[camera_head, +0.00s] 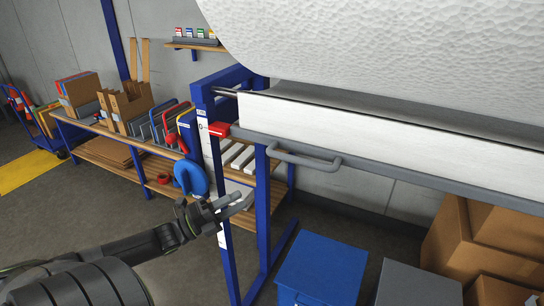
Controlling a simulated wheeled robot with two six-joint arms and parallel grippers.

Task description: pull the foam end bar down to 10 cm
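A grey bar (420,176) with a bow handle (305,158) runs along the lower edge of a long white foam strip (380,141), under a large white foam roll (400,40). A red pointer (219,129) sits at the bar's left end, beside a white scale strip (203,140) on the blue post, close to a mark that looks like 0. My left gripper (240,205) is below and left of the handle, apart from it, in front of the blue post. Its fingers look parted with nothing between them. My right gripper is out of view.
A blue frame (263,215) carries the roll. A blue cabinet (322,268), a grey box (418,284) and cardboard boxes (485,240) stand below the bar. A bench (105,152) with boxes and signs is behind.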

